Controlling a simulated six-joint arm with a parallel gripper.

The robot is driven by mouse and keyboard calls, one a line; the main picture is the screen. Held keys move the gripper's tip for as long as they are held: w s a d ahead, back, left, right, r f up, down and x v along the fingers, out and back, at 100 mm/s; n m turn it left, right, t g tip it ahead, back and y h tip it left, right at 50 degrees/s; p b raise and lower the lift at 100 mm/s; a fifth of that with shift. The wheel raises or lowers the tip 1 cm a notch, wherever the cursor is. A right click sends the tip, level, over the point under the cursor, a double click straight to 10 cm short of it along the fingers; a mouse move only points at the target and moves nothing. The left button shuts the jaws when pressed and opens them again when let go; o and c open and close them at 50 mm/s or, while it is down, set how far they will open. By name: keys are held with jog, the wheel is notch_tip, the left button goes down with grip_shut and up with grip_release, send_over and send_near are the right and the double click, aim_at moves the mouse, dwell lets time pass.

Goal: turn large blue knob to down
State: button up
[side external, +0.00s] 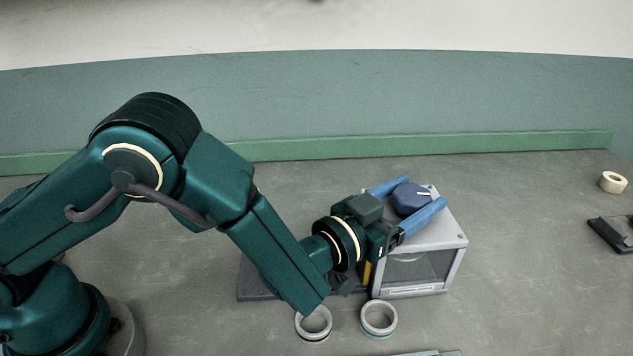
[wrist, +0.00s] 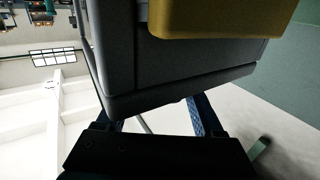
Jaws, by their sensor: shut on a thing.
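The large blue knob (side external: 409,198) sits on top of the grey ring grinder (side external: 425,239), with a white pointer mark facing right in the side view. My gripper (side external: 411,200) reaches over the machine's top from the left, its two blue fingers on either side of the knob. It is shut on the knob. In the wrist view the grinder's dark housing (wrist: 180,65) fills the middle and hides the knob and the fingertips. Parts of both blue fingers show below it.
A yellow part (wrist: 225,18) shows on the grinder in the wrist view. A cream ring (side external: 612,182) and a dark tray (side external: 613,234) are at far right. The table between is clear.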

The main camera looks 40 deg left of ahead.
aim_at(398, 204)
jog(key=shift+m+h, duration=0.4)
jog(key=shift+h, duration=0.3)
jog(key=o, duration=1.4)
jog(key=shift+c, duration=0.2)
jog(key=shift+s+a, duration=0.1)
jog(key=shift+s, duration=0.3)
jog(key=shift+v, duration=1.15)
jog(key=shift+w+r, duration=0.1)
jog(key=shift+r, duration=3.5)
jog(key=shift+r, duration=0.1)
